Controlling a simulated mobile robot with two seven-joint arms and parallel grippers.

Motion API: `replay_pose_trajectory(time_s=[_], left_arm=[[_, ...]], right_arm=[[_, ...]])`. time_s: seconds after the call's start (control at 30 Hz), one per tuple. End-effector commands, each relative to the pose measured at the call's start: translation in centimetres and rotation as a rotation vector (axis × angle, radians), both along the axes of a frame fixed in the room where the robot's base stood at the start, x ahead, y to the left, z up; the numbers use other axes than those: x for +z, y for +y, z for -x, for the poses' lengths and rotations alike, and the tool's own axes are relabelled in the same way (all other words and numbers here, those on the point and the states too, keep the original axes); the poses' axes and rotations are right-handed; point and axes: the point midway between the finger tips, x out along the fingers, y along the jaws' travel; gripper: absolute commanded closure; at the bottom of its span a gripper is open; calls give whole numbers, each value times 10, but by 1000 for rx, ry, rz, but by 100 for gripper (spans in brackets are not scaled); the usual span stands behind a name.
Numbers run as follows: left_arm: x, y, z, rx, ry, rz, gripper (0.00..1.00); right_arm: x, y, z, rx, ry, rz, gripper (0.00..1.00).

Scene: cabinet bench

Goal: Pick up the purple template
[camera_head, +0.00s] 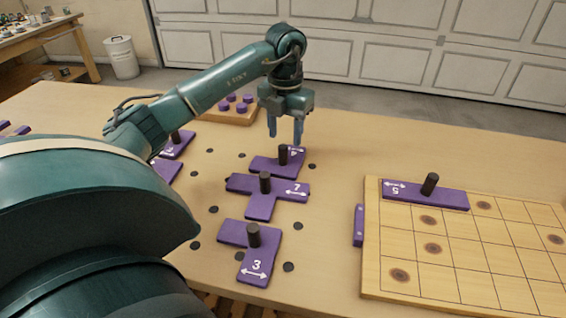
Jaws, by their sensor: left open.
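Several purple templates with black knobs lie on the wooden table (335,250). My left gripper (285,138) is open and points down, just above and behind the rearmost middle template (265,165), whose label is partly hidden. Its fingers are apart with nothing seen between them. In front of it lie the template marked 7 (262,205) and the template marked 3 (255,270). The template marked 5 (450,199) lies on the gridded board at the right. More templates (180,147) show partly behind my left arm. My right gripper is out of view.
The gridded wooden board (400,240) has dark round spots and a purple piece (358,226) at its left edge. A small wooden block with purple pegs (240,118) stands at the back. Dark discs dot the table.

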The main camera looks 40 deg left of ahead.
Motion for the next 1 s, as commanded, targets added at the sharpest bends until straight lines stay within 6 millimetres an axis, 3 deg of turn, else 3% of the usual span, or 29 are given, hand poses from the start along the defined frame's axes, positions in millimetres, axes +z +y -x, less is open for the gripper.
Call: replay_pose_trajectory(time_s=[0.37, 0.67, 1.0], left_arm=[[-48, 2, 6, -1, 1, 0, 53], [-52, 2, 5, -1, -2, 1, 53], [-52, 2, 5, -1, -1, 1, 80]], right_arm=[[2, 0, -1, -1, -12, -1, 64], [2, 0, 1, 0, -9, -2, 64], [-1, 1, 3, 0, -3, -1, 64]])
